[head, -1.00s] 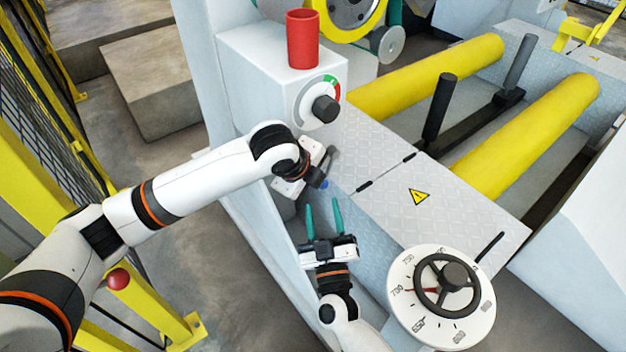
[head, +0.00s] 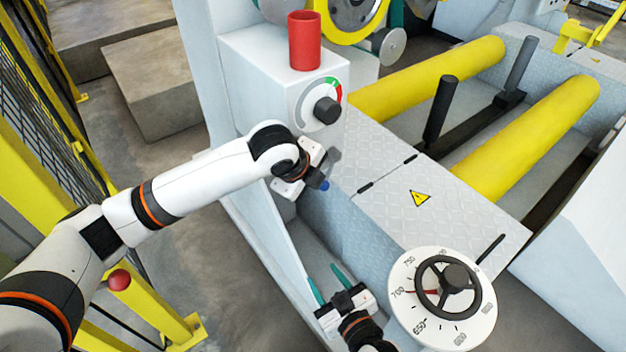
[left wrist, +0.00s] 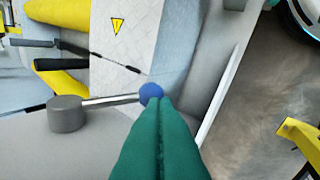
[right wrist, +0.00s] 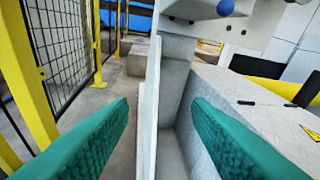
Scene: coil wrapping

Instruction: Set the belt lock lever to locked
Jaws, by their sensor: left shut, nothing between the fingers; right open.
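The lever shows in the left wrist view as a metal rod (left wrist: 112,100) running from a grey round hub (left wrist: 67,114) to a blue ball knob (left wrist: 151,93). My right gripper (head: 325,284) is open and empty, lower down beside the machine.
The control box (head: 250,75) carries a red cup-shaped part (head: 304,40) and a black knob (head: 326,110) on a green-red dial. A numbered handwheel dial (head: 400,325) stands close to my right gripper. Yellow rollers (head: 530,125) lie beyond the plate. Yellow fencing (head: 150,300) is at the left.

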